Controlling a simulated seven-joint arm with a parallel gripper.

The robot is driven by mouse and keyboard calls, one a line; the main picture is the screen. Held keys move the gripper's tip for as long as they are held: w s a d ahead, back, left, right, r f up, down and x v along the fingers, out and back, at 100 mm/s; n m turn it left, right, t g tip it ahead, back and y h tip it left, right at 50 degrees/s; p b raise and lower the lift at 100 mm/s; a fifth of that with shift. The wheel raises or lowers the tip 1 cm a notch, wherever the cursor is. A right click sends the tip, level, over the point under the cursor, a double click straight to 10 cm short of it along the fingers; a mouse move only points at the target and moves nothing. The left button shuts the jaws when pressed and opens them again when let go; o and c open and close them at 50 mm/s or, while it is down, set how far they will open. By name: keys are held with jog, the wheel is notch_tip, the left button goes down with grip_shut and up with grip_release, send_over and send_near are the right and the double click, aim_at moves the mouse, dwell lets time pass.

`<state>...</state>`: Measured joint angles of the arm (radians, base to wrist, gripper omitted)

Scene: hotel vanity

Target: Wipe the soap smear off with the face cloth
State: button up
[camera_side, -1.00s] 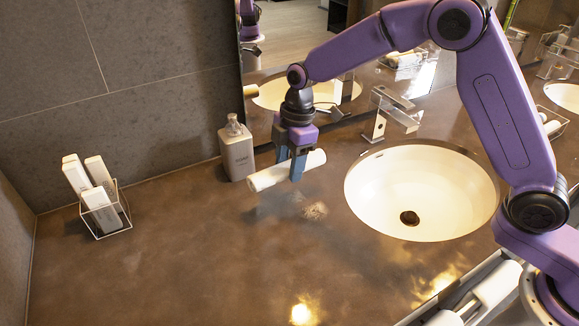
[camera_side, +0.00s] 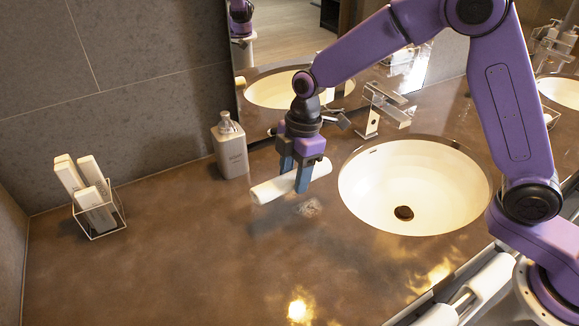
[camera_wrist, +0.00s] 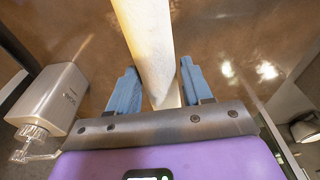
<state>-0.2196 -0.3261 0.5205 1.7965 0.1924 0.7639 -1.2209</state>
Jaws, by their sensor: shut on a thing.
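The face cloth (camera_side: 273,189) is a white roll. My gripper (camera_side: 303,188) is shut on it, with a blue finger on each side, and holds it roughly level. In the wrist view the cloth (camera_wrist: 148,40) runs up between the two fingers (camera_wrist: 158,92). The soap smear (camera_side: 309,208) is a small pale patch on the brown counter, just in front of the cloth and left of the basin. The cloth is close above the counter; I cannot tell whether it touches. The smear is not clearly seen in the wrist view.
A grey soap bottle (camera_side: 230,148) stands behind and left of the cloth; its pump shows in the wrist view (camera_wrist: 34,131). The sink basin (camera_side: 415,190) and tap (camera_side: 378,110) are at right. A wire holder (camera_side: 101,216) with white cartons stands far left. The front left counter is clear.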

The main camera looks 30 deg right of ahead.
jog(key=shift+f, duration=2.95)
notch_tip(320, 180, down, 2)
jog(key=shift+f, duration=0.1)
jog(key=shift+d, duration=0.85)
jog(key=shift+c, duration=0.4)
jog(key=shift+d, duration=2.65)
jog(key=shift+w, duration=0.7)
jog(key=shift+w+a, duration=0.15)
jog(key=shift+a, duration=3.45)
jog(key=shift+w+d, duration=0.55)
jog(key=shift+w, duration=0.25)
jog(key=shift+d, duration=3.05)
jog(key=shift+w, duration=0.65)
jog(key=shift+w+a, duration=0.2)
jog(key=shift+s+a, duration=0.1)
jog(key=shift+a, duration=3.3)
notch_tip(320, 180, up, 8)
